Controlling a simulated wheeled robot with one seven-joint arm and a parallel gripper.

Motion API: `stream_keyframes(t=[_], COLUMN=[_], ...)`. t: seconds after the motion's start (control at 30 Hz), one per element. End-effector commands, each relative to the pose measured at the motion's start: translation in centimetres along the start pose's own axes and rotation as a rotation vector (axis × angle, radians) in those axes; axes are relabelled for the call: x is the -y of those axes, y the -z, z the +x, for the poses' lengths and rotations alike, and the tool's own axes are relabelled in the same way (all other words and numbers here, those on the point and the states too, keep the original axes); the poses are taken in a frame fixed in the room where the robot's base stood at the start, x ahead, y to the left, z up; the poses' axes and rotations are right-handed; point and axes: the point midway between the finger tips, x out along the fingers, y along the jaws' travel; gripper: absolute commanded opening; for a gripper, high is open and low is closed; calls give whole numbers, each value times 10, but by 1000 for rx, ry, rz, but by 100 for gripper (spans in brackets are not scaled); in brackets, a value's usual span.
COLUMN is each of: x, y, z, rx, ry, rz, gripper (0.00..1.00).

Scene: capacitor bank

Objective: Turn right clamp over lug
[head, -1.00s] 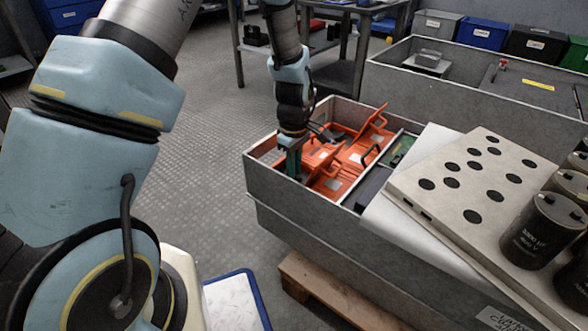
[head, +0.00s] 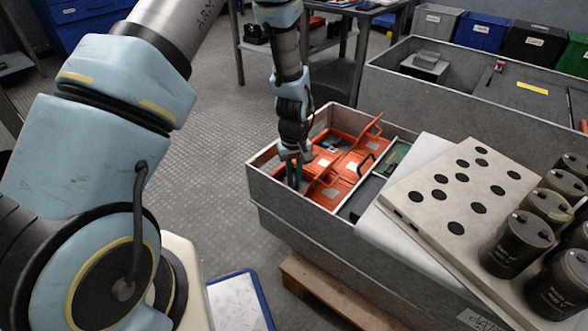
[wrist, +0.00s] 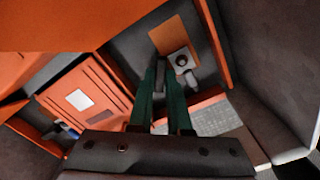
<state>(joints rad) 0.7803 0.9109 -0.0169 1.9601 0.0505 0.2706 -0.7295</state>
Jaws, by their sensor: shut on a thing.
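My gripper (head: 293,174) reaches down into the left end of the grey crate (head: 258,186), by the orange covers (head: 330,188). In the wrist view its two green fingers (wrist: 160,85) are close together, shut on a small dark grey piece (wrist: 160,72) that looks like the right clamp. Just right of the fingertips is a copper-coloured plate (wrist: 166,38). A round grey fitting (wrist: 182,60), perhaps the lug, stands on it with a short grey tab below. Whether the clamp touches the lug is unclear. The clamp is too small to make out in the head view.
An orange panel (wrist: 70,25) hangs close across the wrist view's upper left. The crate wall (wrist: 270,75) is near on the right. A raised orange lid (head: 368,130) stands farther back in the crate. Black capacitors (head: 515,243) stand at the right.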

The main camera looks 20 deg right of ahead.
Motion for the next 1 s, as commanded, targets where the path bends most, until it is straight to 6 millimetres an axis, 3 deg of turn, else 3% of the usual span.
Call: stream_keyframes(t=[0.6,1.0], x=[0,0], y=[0,0], z=[-4,-2], rx=[1,1], ry=[0,0], rz=[581,864], gripper=[0,0])
